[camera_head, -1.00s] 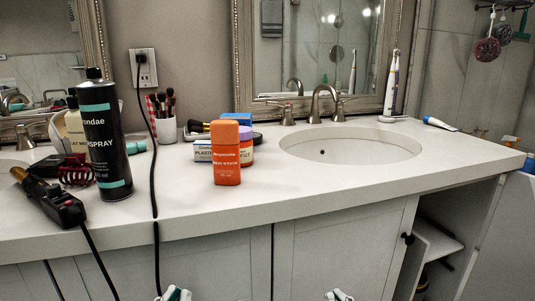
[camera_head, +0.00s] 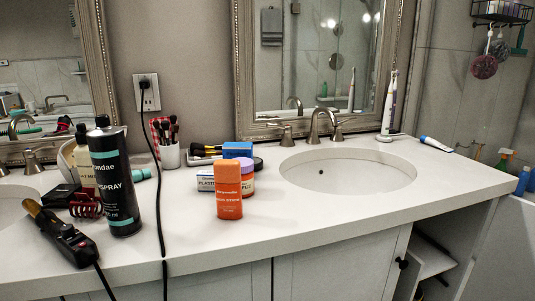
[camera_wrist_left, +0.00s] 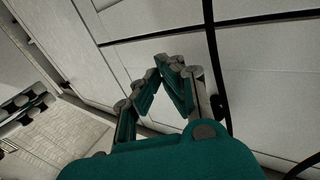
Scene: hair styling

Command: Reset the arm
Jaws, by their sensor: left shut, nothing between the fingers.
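My left gripper (camera_wrist_left: 165,72) shows in the left wrist view with its green-padded fingers meeting at the tips, shut and empty. It is in front of the pale cabinet doors (camera_wrist_left: 150,20), and a black cord (camera_wrist_left: 212,60) runs down behind it. No gripper shows in the head view now. My right gripper is not in any current view.
The white counter (camera_head: 330,215) holds a black hairspray can (camera_head: 116,185), a curling iron (camera_head: 62,235), an orange bottle (camera_head: 229,192) and a cup of brushes (camera_head: 169,152). The iron's cord hangs over the front edge. A sink (camera_head: 350,170) is at the right. The cabinet is open at the right (camera_head: 432,260).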

